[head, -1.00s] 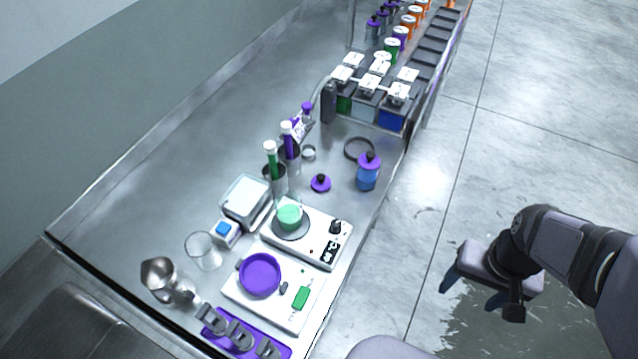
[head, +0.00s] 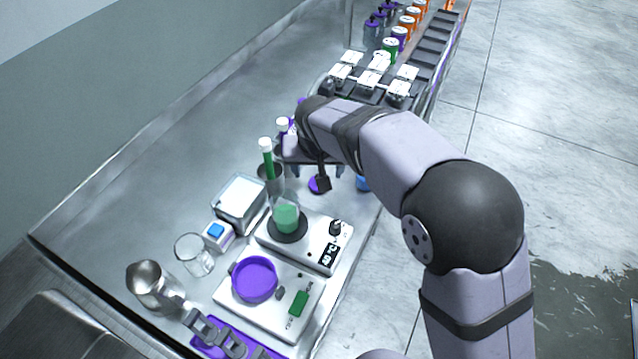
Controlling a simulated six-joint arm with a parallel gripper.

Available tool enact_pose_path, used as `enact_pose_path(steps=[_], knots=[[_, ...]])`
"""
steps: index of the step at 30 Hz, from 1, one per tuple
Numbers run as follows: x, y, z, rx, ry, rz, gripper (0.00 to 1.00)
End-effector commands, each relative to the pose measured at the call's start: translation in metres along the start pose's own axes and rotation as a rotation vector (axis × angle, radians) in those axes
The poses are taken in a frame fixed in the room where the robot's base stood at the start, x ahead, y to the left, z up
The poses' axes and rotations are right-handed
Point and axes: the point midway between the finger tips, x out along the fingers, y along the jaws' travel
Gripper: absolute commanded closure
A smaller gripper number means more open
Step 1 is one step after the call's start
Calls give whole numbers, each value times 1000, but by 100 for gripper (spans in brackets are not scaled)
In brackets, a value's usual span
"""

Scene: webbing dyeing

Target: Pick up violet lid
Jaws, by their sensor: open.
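A violet lid (head: 313,185) lies on the metal bench behind the white stirrer; my gripper partly covers it. My gripper (head: 317,172) is open and hangs above the lid, with one finger to each side of it in the picture. I cannot tell how high the fingertips are over the bench. My arm hides most of a blue jar (head: 362,183) to the right of the lid.
A white stirrer (head: 290,250) with a green-filled flask (head: 286,215) stands in front of the lid. A violet dish (head: 254,279) sits nearer the front. Boxes with white tops (head: 398,90) stand behind.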

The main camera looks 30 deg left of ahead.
Motion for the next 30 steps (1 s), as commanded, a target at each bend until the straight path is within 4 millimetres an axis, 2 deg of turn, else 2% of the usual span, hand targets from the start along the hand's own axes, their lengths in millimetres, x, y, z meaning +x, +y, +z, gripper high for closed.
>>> enact_pose_path(steps=[9, 17, 30], knots=[[18, 1, 1, 1, -3, 2, 35], [25, 1, 1, 1, -2, 1, 35], [70, 2, 4, 1, -2, 0, 35]])
